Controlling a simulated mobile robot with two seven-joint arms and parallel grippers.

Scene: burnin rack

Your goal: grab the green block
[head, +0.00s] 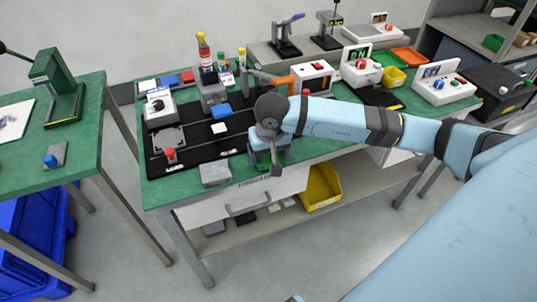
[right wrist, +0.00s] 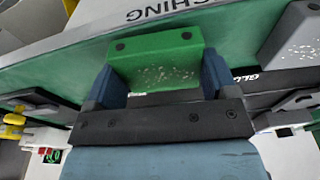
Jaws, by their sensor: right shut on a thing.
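The green block (right wrist: 156,58) shows in the right wrist view, with dark dots near its corners and a pale speckled patch on its face. It sits between the two blue fingers of my right gripper (right wrist: 160,78), which is shut on it. In the head view my right gripper (head: 266,168) points down at the front edge of the green-topped bench (head: 323,142), and the arm and wrist hide most of the block. I cannot tell whether the block touches the bench top. My left gripper is not in view.
A grey block (head: 215,173) lies left of the gripper and shows in the right wrist view (right wrist: 293,35). A yellow bin (head: 320,188) stands on the lower shelf.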

